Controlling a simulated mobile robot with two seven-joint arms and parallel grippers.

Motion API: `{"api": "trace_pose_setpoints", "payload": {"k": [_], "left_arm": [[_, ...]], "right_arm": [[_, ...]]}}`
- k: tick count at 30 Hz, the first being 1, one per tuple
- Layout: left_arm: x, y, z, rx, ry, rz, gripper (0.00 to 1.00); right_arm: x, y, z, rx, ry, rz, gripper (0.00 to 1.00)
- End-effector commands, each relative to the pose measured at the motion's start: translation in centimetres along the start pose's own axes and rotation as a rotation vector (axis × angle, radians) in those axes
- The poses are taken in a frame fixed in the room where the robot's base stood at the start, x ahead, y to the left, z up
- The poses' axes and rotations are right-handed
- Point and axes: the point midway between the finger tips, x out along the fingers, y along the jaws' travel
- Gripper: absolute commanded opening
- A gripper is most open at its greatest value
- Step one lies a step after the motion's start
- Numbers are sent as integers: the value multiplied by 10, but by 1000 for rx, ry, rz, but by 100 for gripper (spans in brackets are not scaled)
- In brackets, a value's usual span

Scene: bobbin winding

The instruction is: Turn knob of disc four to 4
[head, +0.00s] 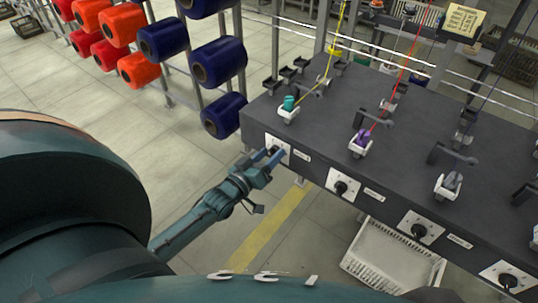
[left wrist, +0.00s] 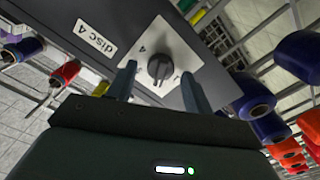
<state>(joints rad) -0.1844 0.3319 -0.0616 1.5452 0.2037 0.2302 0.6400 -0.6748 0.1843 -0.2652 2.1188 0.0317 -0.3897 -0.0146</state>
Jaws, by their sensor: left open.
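The knob of disc four is a small black knob (left wrist: 160,66) on a white plate (left wrist: 140,68) on the dark front face of the bench, beside a label reading "disc 4" (left wrist: 96,38). A digit 4 is printed on the plate near the knob. I cannot tell exactly where the knob points. My left gripper (head: 275,157) is open in front of this plate, at the left end of the bench. In the left wrist view its two fingers stand on either side of the knob, apparently apart from it. My right gripper is not in view.
Other knobs on white plates (head: 341,187) (head: 419,231) run along the bench front (head: 320,160) to the right. Winding units with teal (head: 289,103) and purple (head: 361,138) bobbins stand on top. A white crate (head: 385,262) lies below. Blue spools (head: 222,115) hang on a rack at left.

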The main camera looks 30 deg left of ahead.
Motion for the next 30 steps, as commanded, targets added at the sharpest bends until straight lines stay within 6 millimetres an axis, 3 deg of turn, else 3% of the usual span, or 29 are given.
{"api": "trace_pose_setpoints", "payload": {"k": [9,25,30], "left_arm": [[3,0,0,0,-1,0,51],[3,0,0,1,-1,0,9],[3,0,0,8,-1,1,8]], "right_arm": [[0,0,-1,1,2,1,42],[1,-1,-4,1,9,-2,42],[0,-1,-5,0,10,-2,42]]}}
